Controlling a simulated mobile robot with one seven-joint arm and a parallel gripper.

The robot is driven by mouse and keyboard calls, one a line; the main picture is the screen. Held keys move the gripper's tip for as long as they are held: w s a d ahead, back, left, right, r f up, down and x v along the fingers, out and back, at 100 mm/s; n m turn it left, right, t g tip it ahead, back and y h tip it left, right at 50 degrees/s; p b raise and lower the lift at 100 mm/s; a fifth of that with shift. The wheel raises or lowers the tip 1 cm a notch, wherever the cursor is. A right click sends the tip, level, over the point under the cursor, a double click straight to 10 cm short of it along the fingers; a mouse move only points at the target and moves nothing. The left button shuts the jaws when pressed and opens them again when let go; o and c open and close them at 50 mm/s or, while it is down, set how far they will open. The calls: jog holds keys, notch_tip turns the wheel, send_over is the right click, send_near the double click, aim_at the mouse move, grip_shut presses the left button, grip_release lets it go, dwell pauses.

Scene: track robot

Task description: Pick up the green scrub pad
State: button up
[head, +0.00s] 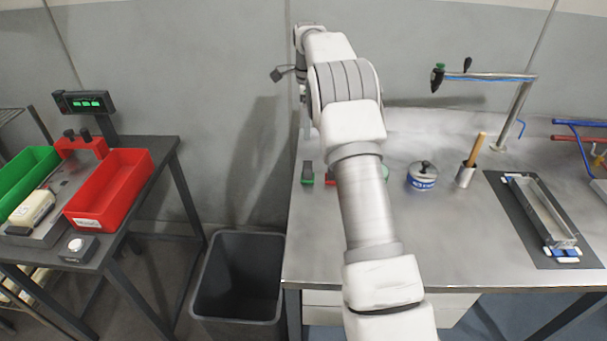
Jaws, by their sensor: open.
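A small dark and green item (307,174) stands near the left edge of the metal bench. Its lower part is green; it is too small to tell for sure that it is the green scrub pad. My arm reaches over the bench, and my gripper (306,122) hangs at its far end, above and behind this item. The gripper is open and apart from the item; its fingers are small and partly hidden by my arm.
A red item (330,179) is partly behind my arm. A blue-and-white tin (422,177), a metal cup with a wooden handle (466,176) and a metal tray (542,212) stand to the right. A grey bin (238,280) stands left of the bench (460,240), whose front is clear.

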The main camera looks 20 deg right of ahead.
send_over(308, 164)
jog(key=f, duration=0.9)
jog(key=shift+w+b, duration=0.3)
jog(key=shift+s+f, duration=0.15)
jog(key=shift+f, duration=1.2)
jog(key=shift+s+f, duration=0.15)
jog(key=shift+f, duration=1.15)
jog(key=shift+c, duration=0.3)
grip_shut()
jog(key=shift+r, duration=0.15)
